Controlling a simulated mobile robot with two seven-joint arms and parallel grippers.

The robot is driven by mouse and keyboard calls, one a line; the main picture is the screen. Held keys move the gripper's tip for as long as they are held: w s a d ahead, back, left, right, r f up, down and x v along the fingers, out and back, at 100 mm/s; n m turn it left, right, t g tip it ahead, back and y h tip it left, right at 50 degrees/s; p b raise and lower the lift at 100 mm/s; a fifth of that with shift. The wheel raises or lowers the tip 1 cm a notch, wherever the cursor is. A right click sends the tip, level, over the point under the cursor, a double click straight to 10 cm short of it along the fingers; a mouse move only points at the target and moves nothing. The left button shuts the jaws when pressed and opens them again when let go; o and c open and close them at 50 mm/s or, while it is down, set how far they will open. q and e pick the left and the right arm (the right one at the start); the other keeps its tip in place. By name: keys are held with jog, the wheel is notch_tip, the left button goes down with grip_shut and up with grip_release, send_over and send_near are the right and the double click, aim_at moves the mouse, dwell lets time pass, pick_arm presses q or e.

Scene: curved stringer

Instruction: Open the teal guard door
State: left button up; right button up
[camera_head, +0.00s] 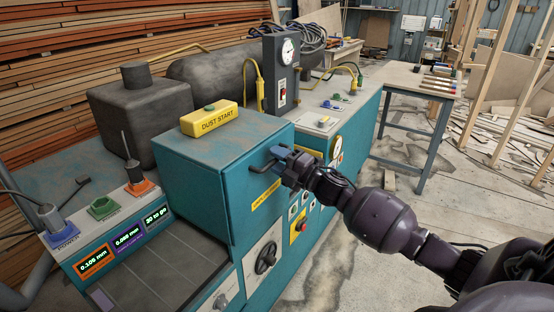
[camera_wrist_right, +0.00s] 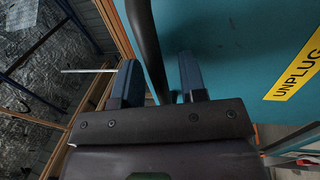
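The teal guard door (camera_head: 240,208) is the front panel of the teal cabinet and looks closed. A dark bar handle (camera_head: 262,166) sticks out near its top right. My right gripper (camera_head: 283,158) is at this handle, its arm coming in from the right. In the right wrist view the dark handle bar (camera_wrist_right: 145,40) runs down between the two blue fingers (camera_wrist_right: 160,82), with a gap visible beside it, so the gripper is open around it. The teal door face also shows there (camera_wrist_right: 235,50). My left gripper is not in view.
A yellow "DUST START" box (camera_head: 209,119) sits on the cabinet top. A gauge post (camera_head: 282,75) stands behind it. A panel with small displays (camera_head: 125,240) lies at the left. A side table (camera_head: 425,82) stands at the back right. The floor (camera_head: 345,240) in front is largely open.

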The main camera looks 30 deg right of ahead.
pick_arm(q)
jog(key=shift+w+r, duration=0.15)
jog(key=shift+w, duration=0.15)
pick_arm(e)
grip_shut()
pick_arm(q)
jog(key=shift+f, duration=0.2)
pick_arm(e)
jog(key=shift+s+f, duration=0.1)
